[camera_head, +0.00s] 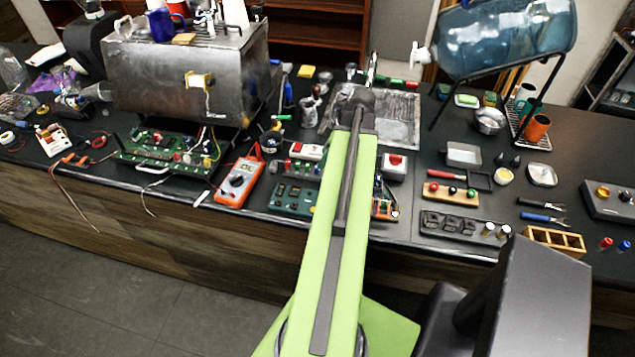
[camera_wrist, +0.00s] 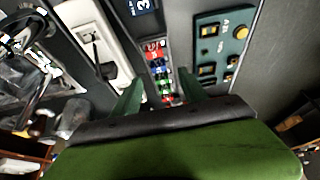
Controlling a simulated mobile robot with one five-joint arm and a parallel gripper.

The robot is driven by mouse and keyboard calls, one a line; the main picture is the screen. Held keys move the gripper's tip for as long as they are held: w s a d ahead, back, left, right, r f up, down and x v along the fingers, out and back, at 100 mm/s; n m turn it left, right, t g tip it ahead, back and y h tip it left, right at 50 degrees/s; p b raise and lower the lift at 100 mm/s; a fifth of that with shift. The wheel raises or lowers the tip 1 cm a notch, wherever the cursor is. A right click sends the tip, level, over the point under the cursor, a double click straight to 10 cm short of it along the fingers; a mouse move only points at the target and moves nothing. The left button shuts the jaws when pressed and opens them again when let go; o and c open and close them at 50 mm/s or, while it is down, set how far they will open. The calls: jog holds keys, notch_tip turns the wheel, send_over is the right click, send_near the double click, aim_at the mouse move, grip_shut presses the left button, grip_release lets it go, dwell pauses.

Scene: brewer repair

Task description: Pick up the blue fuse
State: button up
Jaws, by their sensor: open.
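In the wrist view my gripper (camera_wrist: 158,80) has its two green fingers apart, with nothing held between them. A narrow dark strip of small coloured fuses, red, blue and green, runs between and beyond the fingers. The blue fuse (camera_wrist: 158,63) appears near the middle of this strip, just beyond the fingertips and close beside red ones; it is small and blurred. The near end of the strip is hidden by my gripper. In the head view my green arm reaches over the bench, and I cannot make out the fingers or the blue fuse for certain.
A teal panel with a yellow button (camera_wrist: 232,33) lies right of the strip, and a pale box (camera_wrist: 100,45) lies left.

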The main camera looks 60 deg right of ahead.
aim_at(318, 171)
jog(key=shift+w+f, duration=0.15)
jog(key=shift+f, duration=0.05)
jog(key=b+x, duration=0.4)
jog(key=x, duration=0.1)
jog(key=shift+w+f+b, duration=0.1)
jog(key=shift+w+b, duration=0.1)
jog(key=shift+b, duration=0.1)
grip_shut()
